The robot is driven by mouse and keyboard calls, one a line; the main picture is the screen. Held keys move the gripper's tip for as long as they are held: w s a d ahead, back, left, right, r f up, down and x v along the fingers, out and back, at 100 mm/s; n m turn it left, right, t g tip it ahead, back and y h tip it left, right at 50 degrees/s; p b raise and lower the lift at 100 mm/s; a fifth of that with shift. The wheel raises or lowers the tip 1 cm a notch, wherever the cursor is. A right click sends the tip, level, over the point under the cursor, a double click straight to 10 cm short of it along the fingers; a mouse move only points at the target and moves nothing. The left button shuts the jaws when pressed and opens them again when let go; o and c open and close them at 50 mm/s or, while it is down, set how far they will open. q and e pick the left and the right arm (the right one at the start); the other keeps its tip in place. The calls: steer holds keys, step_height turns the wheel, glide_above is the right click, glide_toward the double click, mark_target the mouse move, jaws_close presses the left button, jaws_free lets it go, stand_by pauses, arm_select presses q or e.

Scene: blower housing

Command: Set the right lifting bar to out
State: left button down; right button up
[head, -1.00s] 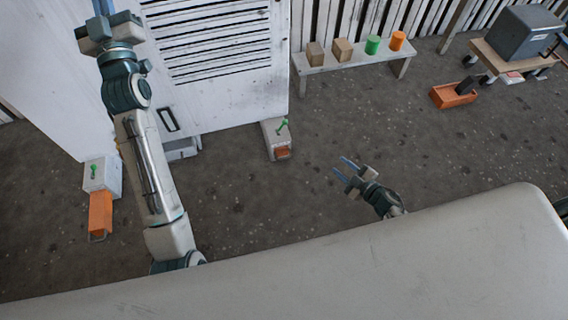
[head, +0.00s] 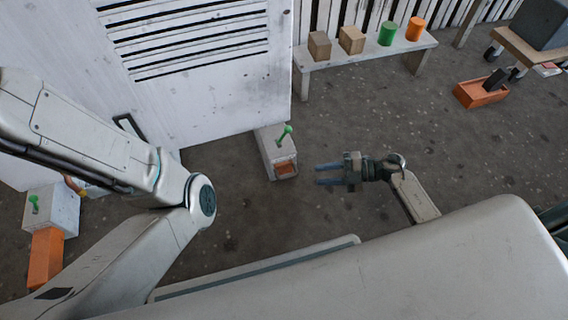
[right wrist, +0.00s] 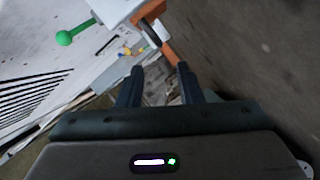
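The right lifting bar (head: 286,169) is a short orange end at the front of a pale block (head: 272,145) by the housing's right corner. It sits nearly flush in the block. A green lever (head: 285,135) stands tilted on top; a green knob shows in the right wrist view (right wrist: 64,38). My right gripper (head: 316,175) is open and empty, right of the block, fingers pointing left toward it with a small gap in the picture. Its two fingers also show apart in the right wrist view (right wrist: 160,72).
The left block (head: 63,208) has a green lever (head: 35,203) and a long orange bar (head: 45,257) sticking out. The white louvred housing (head: 220,95) stands behind. A bench (head: 375,55) holds blocks and cylinders. An orange tray (head: 470,96) lies at right. Floor between is clear.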

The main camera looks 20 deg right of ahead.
mark_target(290, 176)
steer(key=b+x, duration=0.5)
steer(key=x, duration=0.4)
steer(key=shift+w+a+f, duration=0.2)
steer(key=shift+a+f, duration=0.05)
steer(key=shift+w+a, duration=0.2)
steer(key=shift+a, duration=0.4)
jaws_close()
